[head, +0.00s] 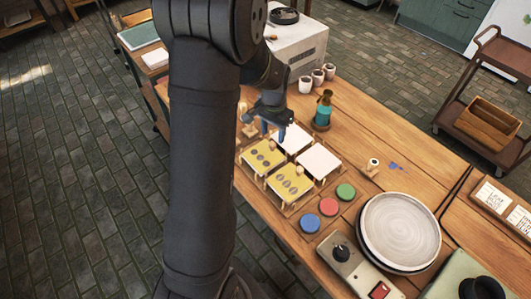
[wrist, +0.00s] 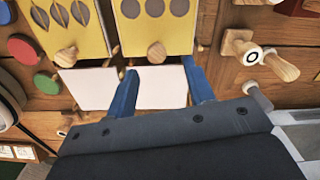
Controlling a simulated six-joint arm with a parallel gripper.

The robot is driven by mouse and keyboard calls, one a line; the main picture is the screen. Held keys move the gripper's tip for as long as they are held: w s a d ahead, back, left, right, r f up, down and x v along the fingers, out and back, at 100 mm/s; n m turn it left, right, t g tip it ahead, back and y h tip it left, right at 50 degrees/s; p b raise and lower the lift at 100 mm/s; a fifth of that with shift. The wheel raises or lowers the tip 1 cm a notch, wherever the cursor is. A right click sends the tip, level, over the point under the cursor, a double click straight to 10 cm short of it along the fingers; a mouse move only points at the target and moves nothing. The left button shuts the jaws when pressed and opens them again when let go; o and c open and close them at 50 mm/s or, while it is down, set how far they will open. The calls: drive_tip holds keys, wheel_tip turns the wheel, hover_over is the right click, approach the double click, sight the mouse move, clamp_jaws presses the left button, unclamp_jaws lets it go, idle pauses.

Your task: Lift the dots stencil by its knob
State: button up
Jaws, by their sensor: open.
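The dots stencil (head: 262,158) is a yellow plate with a row of round holes, lying in a wooden rack. In the wrist view the dots stencil (wrist: 155,18) is at the top centre, and its round wooden knob (wrist: 157,52) stands at its near edge. My gripper (head: 274,131) is over the rack's back side. In the wrist view my gripper (wrist: 158,70) is open, its blue fingers spread to either side of the line to the knob. The knob appears just beyond the fingertips, with nothing held. Whether the fingers overlap it in height is unclear.
A yellow leaf stencil (head: 290,184) lies beside it. White panels (head: 319,162) fill the neighbouring places. A wooden stamp (wrist: 262,54) is right of the fingers in the wrist view. A teal bottle (head: 322,113), paint pots (head: 328,206) and a round plate (head: 400,230) stand around.

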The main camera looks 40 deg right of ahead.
sight(272, 143)
drive_tip(key=shift+s+a+f, duration=0.1)
drive_tip(key=shift+a+f, duration=0.05)
drive_tip(key=shift+f, duration=1.2)
drive_tip(key=shift+s+a+f, duration=0.1)
drive_tip(key=shift+f, duration=1.2)
drive_tip(key=c, duration=1)
drive_tip(key=shift+c, duration=0.2)
drive_tip(key=shift+r, duration=0.1)
